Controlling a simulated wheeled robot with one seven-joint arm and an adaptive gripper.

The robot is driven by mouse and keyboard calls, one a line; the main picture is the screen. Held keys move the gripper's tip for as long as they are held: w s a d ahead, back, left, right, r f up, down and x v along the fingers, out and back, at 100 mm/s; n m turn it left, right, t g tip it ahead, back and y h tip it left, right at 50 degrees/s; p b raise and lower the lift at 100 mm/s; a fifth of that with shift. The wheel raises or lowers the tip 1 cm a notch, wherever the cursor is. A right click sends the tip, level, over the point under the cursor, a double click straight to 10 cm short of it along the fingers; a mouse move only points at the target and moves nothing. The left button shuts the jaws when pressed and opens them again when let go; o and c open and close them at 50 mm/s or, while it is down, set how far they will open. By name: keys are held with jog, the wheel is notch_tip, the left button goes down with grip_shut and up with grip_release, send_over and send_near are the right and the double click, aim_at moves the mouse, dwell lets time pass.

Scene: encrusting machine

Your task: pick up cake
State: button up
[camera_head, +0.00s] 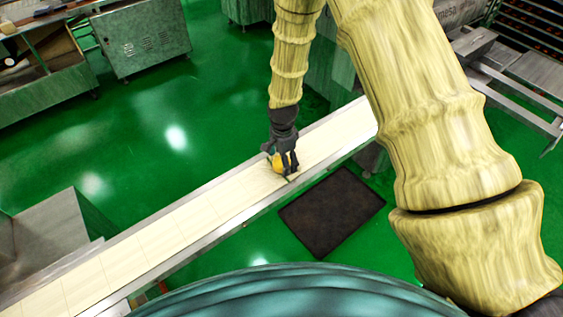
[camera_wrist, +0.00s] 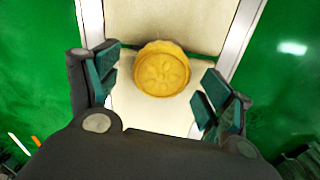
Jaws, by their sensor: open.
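The cake (camera_wrist: 162,70) is round and golden yellow with a pattern pressed into its top. It lies on the pale conveyor belt (camera_head: 150,246). In the wrist view it sits ahead of and between the green-padded fingers of my gripper (camera_wrist: 160,86), with space showing beside the right finger and a narrower gap at the left. In the head view my gripper (camera_head: 283,168) is low over the belt, and the cake (camera_head: 277,161) is partly hidden behind the dark fingers. My gripper is open and does not hold the cake.
The belt has raised metal side rails (camera_head: 190,253). A dark mat (camera_head: 332,211) lies on the green floor beside it. A steel cabinet (camera_head: 143,38) stands at the upper left, and metal frames (camera_head: 515,95) stand at the right. The belt to the left of my gripper is clear.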

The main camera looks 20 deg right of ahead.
jog(key=shift+f, duration=0.25)
jog(key=c, duration=1.1)
jog(key=shift+r, duration=0.1)
